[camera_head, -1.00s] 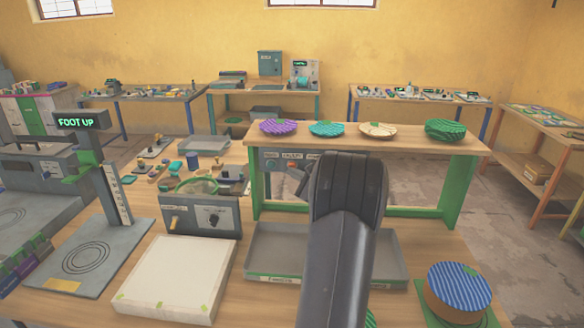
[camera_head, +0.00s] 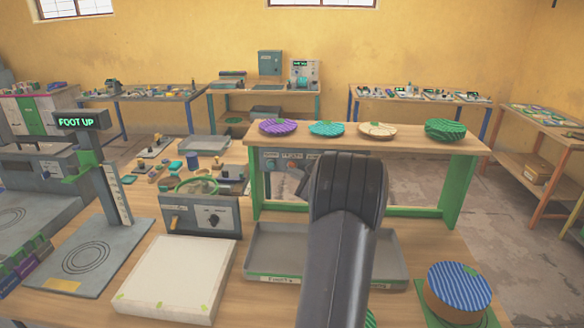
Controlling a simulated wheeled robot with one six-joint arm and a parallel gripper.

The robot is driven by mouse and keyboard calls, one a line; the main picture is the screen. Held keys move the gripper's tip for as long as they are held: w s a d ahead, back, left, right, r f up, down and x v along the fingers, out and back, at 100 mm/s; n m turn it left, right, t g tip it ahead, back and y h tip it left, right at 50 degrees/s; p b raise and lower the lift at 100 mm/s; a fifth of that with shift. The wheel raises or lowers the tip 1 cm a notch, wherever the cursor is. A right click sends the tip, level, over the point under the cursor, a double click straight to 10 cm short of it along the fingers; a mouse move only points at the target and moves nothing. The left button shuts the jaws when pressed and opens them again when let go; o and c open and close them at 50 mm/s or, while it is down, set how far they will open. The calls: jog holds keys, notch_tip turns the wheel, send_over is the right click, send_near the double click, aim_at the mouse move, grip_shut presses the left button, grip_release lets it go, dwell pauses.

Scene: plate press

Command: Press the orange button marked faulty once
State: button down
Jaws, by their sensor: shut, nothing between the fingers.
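An orange button (camera_head: 291,165) sits in a small row of controls on the panel under the raised shelf. Small labels stand above this row, too small to read surely. A blue-grey button (camera_head: 270,165) is to its left. My gripper (camera_head: 301,180) shows only as a small grey part beside my dark arm. It is shut and empty, close to the lower right of the orange button. I cannot tell whether it touches the button. My arm hides the right part of the panel.
The raised shelf (camera_head: 352,136) carries several coloured plates. A grey tray (camera_head: 262,272) lies below it. A blue-striped round stack (camera_head: 459,285) stands at front right. A control box (camera_head: 200,217), a white block (camera_head: 177,278) and the "FOOT UP" press (camera_head: 80,121) are at left.

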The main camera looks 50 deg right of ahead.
jog(key=shift+w+d, duration=0.25)
jog(key=shift+d, duration=0.05)
jog(key=shift+w+d+b, duration=0.25)
jog(key=shift+b, duration=0.05)
dwell(0.6)
jog(key=shift+s, duration=0.1)
dwell(0.4)
jog(key=shift+s+a+b, duration=0.4)
jog(key=shift+a+b, duration=0.2)
jog(key=shift+b, duration=0.1)
jog(key=s+a+b, duration=0.1)
jog(key=a, duration=0.1)
jog(key=s+a+b, duration=0.2)
jog(key=shift+s, duration=0.1)
jog(key=shift+d, duration=0.15)
dwell(0.5)
